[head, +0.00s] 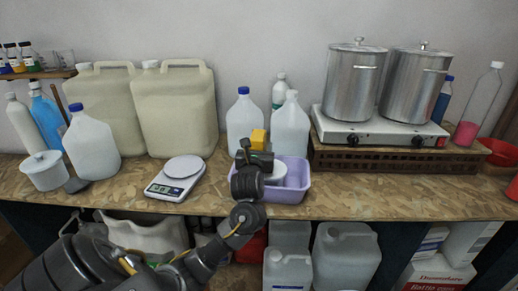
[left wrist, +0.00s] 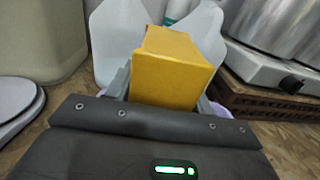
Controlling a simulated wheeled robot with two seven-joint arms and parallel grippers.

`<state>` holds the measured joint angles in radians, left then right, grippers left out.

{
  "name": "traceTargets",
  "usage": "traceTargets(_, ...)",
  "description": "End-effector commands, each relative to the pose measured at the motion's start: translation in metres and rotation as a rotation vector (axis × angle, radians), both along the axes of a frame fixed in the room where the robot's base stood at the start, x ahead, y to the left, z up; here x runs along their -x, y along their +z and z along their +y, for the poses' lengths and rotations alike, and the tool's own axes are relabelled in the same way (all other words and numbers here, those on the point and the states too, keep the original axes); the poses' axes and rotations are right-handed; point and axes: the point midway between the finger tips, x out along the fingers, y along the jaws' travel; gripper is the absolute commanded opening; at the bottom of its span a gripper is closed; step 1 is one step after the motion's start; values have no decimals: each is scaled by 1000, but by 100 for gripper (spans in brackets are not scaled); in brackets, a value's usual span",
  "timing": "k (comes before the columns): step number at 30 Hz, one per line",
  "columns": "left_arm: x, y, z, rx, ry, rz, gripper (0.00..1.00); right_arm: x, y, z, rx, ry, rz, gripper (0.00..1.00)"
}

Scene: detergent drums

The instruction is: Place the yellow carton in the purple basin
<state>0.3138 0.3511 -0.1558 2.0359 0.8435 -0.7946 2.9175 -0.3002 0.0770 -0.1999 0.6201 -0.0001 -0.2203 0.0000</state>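The yellow carton (head: 258,138) is upright between the fingers of my left gripper (head: 255,152), over the back left part of the purple basin. In the left wrist view the carton (left wrist: 172,70) fills the gap between the fingers, which look shut on it. The purple basin (head: 294,192) stands on the counter under and to the right of my gripper. My arm hides its left side. In the left wrist view only small bits of purple show beside the fingers. My right gripper is not in view.
White items (head: 293,178) sit inside the basin. White jugs (head: 291,128) stand right behind it. A scale (head: 177,180) is to the left. A hot plate (head: 375,130) with two steel pots is at the right, on a brown crate (head: 395,160). The counter front right is clear.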

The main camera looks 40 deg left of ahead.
Motion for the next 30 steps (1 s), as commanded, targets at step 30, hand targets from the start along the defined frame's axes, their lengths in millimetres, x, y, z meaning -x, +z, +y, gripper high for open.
traceTargets(30, 76, 11, -48, 8, -2, -3, 65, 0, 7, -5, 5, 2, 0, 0)
